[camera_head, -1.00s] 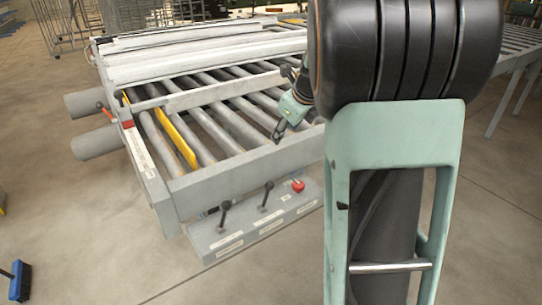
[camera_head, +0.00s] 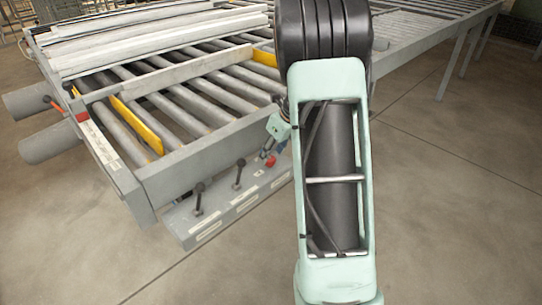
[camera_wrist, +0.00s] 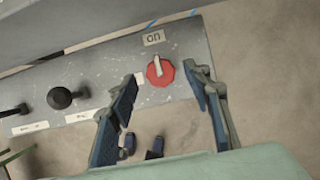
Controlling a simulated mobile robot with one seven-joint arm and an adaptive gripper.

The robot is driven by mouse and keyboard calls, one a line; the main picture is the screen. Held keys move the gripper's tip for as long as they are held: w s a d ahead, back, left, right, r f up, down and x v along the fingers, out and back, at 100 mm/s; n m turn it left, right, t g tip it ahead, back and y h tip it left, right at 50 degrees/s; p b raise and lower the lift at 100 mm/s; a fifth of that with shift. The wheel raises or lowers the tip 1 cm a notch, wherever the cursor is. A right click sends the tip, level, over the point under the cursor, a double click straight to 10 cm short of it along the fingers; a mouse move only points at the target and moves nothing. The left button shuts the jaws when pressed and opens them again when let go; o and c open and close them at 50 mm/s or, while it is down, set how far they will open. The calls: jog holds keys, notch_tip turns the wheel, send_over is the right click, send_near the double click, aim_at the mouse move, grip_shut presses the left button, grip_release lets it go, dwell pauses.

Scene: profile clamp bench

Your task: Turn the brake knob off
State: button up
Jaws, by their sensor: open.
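The red brake knob (camera_wrist: 160,71) has a pale pointer bar and sits on the grey control panel (camera_wrist: 185,45). Its pointer points up, roughly toward a label reading "ON" (camera_wrist: 154,37). In the head view the knob (camera_head: 271,160) is a small red spot at the right part of the panel, partly hidden. My gripper (camera_wrist: 161,74) is open, with one blue-padded finger on either side of the knob in the wrist view. I cannot tell how far above the knob the fingertips are. In the head view my gripper (camera_head: 267,150) is small beside the knob.
Two black levers (camera_head: 238,173) (camera_head: 199,198) stand on the panel left of the knob. The roller conveyor frame (camera_head: 190,160) rises behind the panel, with pale profiles (camera_head: 150,35) on top. Open concrete floor lies in front.

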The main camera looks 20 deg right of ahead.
jog(key=shift+x, duration=0.95)
jog(key=c, duration=1.1)
